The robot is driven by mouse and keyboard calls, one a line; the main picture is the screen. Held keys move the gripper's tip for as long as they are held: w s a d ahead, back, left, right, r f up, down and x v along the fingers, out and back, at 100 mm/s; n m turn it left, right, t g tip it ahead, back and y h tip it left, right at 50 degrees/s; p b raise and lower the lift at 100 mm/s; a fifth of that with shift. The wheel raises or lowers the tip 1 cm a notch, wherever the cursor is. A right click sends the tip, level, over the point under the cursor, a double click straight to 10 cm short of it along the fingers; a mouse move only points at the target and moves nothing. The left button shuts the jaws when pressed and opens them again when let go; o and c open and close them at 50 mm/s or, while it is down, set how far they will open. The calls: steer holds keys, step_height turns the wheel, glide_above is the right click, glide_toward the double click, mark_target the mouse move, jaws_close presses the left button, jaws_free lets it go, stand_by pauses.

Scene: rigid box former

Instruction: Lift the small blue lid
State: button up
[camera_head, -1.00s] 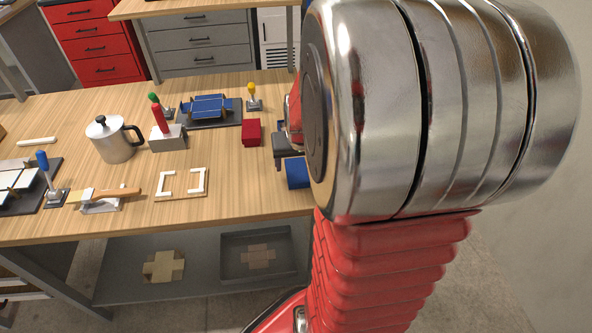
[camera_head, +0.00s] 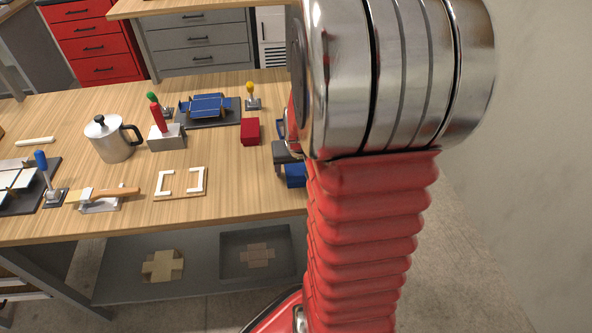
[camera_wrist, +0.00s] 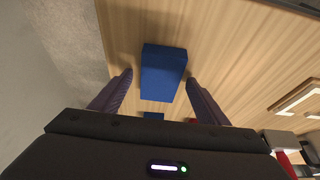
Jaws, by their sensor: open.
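The small blue lid (camera_head: 295,176) looks like a low blue block near the right end of the wooden workbench, partly hidden by my arm and gripper in the head view. In the wrist view the blue lid (camera_wrist: 163,72) lies between and just beyond my two dark fingertips. My gripper (camera_wrist: 159,79) is open, with a finger on either side of the lid and a visible gap on both sides. In the head view my gripper (camera_head: 281,158) shows as a dark shape at the lid's upper left, mostly hidden by my arm. I cannot tell its exact height.
A red box (camera_head: 250,132) stands behind and left of the lid. A white-cornered wooden frame (camera_head: 181,184) lies further left. A metal pot (camera_head: 109,139) and a blue folded blank on a dark fixture (camera_head: 209,121) are also on the bench. Bare wood (camera_head: 235,190) lies left of the lid.

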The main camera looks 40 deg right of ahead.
steer(key=shift+f, duration=0.1)
steer(key=shift+c, duration=0.4)
steer(key=c, duration=1)
